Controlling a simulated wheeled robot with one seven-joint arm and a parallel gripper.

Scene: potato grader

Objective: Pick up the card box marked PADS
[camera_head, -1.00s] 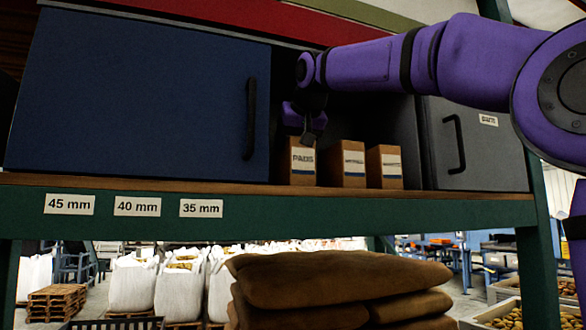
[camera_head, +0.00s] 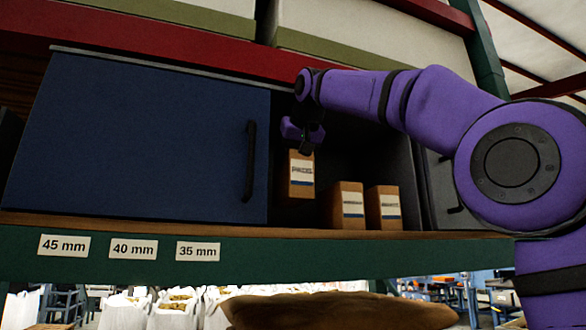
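The card box marked PADS (camera_head: 301,176) is a brown upright box with a white and blue label; its print is blurred now. It hangs a little above the shelf board, its bottom higher than those of the boxes beside it. My gripper (camera_head: 305,149) comes down from above and is shut on the top of this box. The fingertips are small and dark, and their far side is hidden.
Two similar brown boxes, a middle one (camera_head: 345,205) and a right one (camera_head: 384,207), stand on the shelf (camera_head: 300,233). A blue door panel (camera_head: 140,140) with a black handle is close on the left. A grey door (camera_head: 436,190) is partly behind my arm.

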